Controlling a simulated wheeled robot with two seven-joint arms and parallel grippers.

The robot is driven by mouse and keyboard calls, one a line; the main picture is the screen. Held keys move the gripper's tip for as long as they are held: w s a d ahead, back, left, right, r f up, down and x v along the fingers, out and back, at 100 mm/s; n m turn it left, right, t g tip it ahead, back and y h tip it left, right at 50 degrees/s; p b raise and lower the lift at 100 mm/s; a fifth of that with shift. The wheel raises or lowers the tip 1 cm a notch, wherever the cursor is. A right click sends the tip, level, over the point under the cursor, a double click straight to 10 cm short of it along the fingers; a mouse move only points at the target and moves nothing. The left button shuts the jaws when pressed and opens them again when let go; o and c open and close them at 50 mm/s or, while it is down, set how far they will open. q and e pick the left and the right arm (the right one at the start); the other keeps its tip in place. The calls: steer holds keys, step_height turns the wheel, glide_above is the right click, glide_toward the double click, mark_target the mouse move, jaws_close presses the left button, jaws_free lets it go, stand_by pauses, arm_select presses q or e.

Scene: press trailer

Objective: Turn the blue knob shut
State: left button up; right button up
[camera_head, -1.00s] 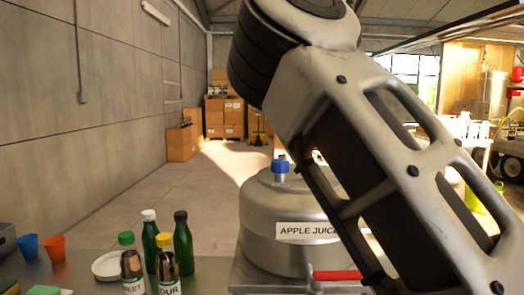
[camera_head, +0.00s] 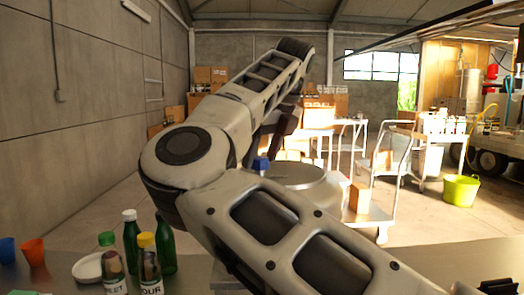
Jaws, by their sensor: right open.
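The blue knob (camera_head: 261,164) sits on top of the round metal juice tank (camera_head: 310,190), just above my arm's upper edge in the head view. My right arm crosses the middle of the picture and hides most of the tank, including its label. My right gripper (camera_head: 278,140) shows as a dark shape below the far end of the forearm, above and a little right of the knob. It is open, with no object visible in it. I cannot tell its exact distance from the knob. My left gripper is not in view.
Green bottles (camera_head: 131,240), jars with yellow and green caps (camera_head: 148,262), a white plate (camera_head: 88,267) and small cups (camera_head: 33,252) stand on the counter at left. A white cart (camera_head: 388,165) and a lime bucket (camera_head: 461,190) stand behind at right.

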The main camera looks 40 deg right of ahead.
steer(key=c, duration=1)
steer(key=shift+m, duration=0.4)
steer(key=m+h+b, duration=0.1)
steer(key=m, duration=0.3)
steer(key=shift+a+h, duration=0.15)
steer(key=shift+h, duration=0.25)
steer(key=m, duration=0.2)
steer(key=m+g+h, duration=0.1)
steer(key=m, duration=0.1)
steer(key=shift+w+a+r+h, duration=0.1)
steer(key=shift+w+h, duration=0.05)
steer(key=shift+h, duration=0.15)
steer(key=m, duration=0.2)
steer(key=m+g+h+p, duration=0.1)
steer(key=m, duration=0.2)
steer(key=shift+w+g, duration=0.1)
steer(key=shift+g, duration=0.2)
steer(key=m+g, duration=0.1)
steer(key=m, duration=0.3)
steer(key=shift+h, duration=0.3)
steer(key=shift+g, duration=0.3)
